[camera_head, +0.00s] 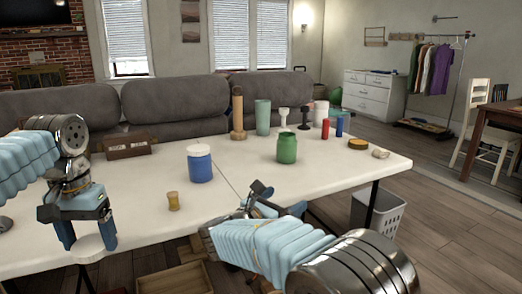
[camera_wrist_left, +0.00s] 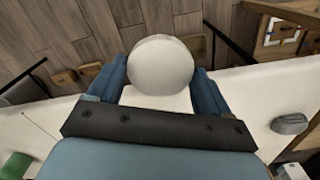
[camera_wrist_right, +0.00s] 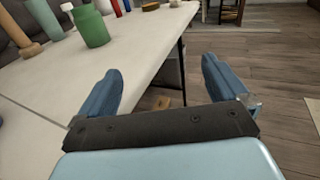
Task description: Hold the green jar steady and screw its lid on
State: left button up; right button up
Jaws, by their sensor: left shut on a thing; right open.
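The green jar (camera_head: 287,149) stands upright on the white table, right of the middle; no separate lid is visible on its top. It also shows in the right wrist view (camera_wrist_right: 92,27). My left gripper (camera_head: 86,240) is shut on a round white lid-like piece (camera_wrist_left: 160,62), at the table's front edge on the left, far from the green jar. Whether this piece is the jar's lid I cannot tell. My right gripper (camera_wrist_right: 165,90) is open and empty, beyond the table's front edge, with its fingers apart from the jar.
A blue jar with a white lid (camera_head: 200,163) and a small yellowish cork-like piece (camera_head: 173,201) stand left of the green jar. Behind are a wooden bottle-shaped piece (camera_head: 237,115), a pale green cup (camera_head: 262,117) and a white goblet (camera_head: 283,118).

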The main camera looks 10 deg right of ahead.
aim_at(286, 142)
jog(key=i, duration=0.9)
